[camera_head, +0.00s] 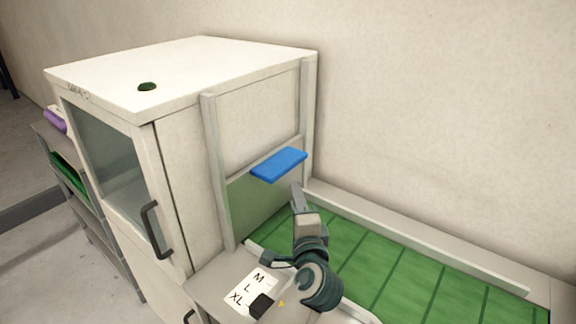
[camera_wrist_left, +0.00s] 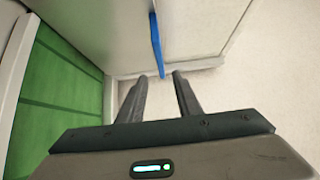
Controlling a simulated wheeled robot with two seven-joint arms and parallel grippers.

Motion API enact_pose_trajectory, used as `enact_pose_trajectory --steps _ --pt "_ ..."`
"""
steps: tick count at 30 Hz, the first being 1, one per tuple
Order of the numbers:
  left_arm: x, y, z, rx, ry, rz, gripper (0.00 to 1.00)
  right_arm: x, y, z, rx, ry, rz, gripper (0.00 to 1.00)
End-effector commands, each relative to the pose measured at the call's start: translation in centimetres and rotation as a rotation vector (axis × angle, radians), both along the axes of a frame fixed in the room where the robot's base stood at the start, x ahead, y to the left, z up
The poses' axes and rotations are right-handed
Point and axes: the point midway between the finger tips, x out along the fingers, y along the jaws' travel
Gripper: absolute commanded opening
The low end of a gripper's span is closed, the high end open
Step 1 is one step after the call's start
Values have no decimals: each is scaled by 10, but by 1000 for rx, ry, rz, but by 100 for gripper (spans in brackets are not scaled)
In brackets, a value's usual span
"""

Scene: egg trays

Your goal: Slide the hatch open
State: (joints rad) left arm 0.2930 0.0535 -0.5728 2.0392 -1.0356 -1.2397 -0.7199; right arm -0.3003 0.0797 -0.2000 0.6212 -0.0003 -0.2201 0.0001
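The hatch (camera_head: 262,112) is a pale panel between two upright rails on the side of the white cabinet. A blue handle (camera_head: 279,164) sticks out along its lower edge. Below that edge is a greenish area; I cannot tell if it is glass or an opening. My left gripper (camera_head: 297,188) is just below and right of the handle, pointing up towards it. In the left wrist view its fingers (camera_wrist_left: 160,76) are apart, with the blue handle (camera_wrist_left: 156,45) seen edge-on ahead, its near end between the fingertips. No grip on it shows. My right gripper is not in view.
A green ribbed surface (camera_head: 385,262) with pale raised edges lies right of the cabinet, against the wall. A card marked M, L, XL (camera_head: 246,287) lies on a ledge in front. The cabinet has a glass door with a dark handle (camera_head: 155,229).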

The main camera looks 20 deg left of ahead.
Motion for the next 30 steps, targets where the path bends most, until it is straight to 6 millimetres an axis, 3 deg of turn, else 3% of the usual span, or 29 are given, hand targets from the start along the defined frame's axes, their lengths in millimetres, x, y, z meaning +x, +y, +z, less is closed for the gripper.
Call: enact_pose_trajectory --steps 18,24,30 --pt "99 47 3 4 2 3 32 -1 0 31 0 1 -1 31" --pt "122 57 2 2 1 1 32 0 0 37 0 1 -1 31" --pt "131 61 0 -1 2 0 32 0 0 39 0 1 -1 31"
